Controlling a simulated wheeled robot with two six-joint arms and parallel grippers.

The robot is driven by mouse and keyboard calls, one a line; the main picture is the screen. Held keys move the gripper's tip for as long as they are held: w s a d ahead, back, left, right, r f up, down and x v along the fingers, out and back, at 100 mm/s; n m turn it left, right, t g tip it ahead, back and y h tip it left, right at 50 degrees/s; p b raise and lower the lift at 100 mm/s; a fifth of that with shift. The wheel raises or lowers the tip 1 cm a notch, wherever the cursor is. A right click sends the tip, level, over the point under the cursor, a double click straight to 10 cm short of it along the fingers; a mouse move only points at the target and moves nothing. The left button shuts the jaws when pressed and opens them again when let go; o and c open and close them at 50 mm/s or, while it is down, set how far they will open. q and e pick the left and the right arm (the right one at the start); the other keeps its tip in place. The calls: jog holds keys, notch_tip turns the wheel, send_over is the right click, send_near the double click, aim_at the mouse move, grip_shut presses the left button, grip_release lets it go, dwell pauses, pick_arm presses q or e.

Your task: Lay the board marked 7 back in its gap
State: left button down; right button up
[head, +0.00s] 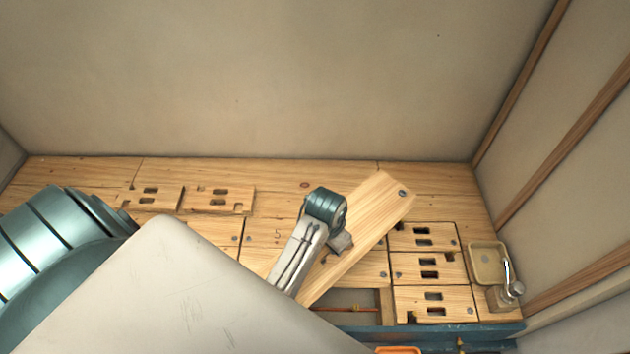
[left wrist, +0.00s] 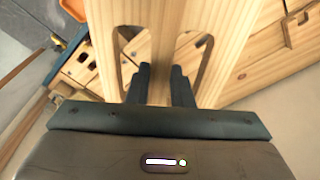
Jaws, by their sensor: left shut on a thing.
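My left gripper (head: 340,243) is shut on a pale wooden board (head: 372,212). The board is held diagonally above the floor, its far end with a dark screw pointing to the back right. In the left wrist view the two fingers (left wrist: 160,88) grip the bar between the two slots of the board (left wrist: 205,15). I cannot read a 7 on it. Below and right of the board is an open gap (head: 345,297) in the floor, with a copper-coloured pipe (head: 352,309) inside. The held board and my arm hide part of the gap. My right gripper is not in view.
Several slotted boards (head: 432,270) lie right of the gap, and two more (head: 220,197) lie at the back left. A tray (head: 487,262) and a small metal-topped item (head: 507,293) stand at the right. A blue edge (head: 430,334) runs along the front. Walls close the back and right.

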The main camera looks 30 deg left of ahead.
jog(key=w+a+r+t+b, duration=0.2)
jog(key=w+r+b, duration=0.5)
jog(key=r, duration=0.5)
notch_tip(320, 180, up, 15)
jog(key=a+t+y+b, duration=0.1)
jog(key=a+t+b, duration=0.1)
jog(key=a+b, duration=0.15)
pick_arm(q)
jog(key=s+a+f+m+b, duration=0.1)
jog(key=f+m+b, duration=0.1)
jog(key=f, duration=1.1)
jog(key=s+a+f+m+b, duration=0.1)
jog(key=f+m, duration=0.3)
jog(key=f, duration=0.9)
jog(key=s+a+f+m+h+b, duration=0.1)
jog(key=s+f+m+b, duration=0.1)
jog(key=f, duration=1.1)
jog(key=shift+f+m+b, duration=0.15)
jog(key=shift+m+b, duration=0.35)
jog(key=shift+b, duration=0.25)
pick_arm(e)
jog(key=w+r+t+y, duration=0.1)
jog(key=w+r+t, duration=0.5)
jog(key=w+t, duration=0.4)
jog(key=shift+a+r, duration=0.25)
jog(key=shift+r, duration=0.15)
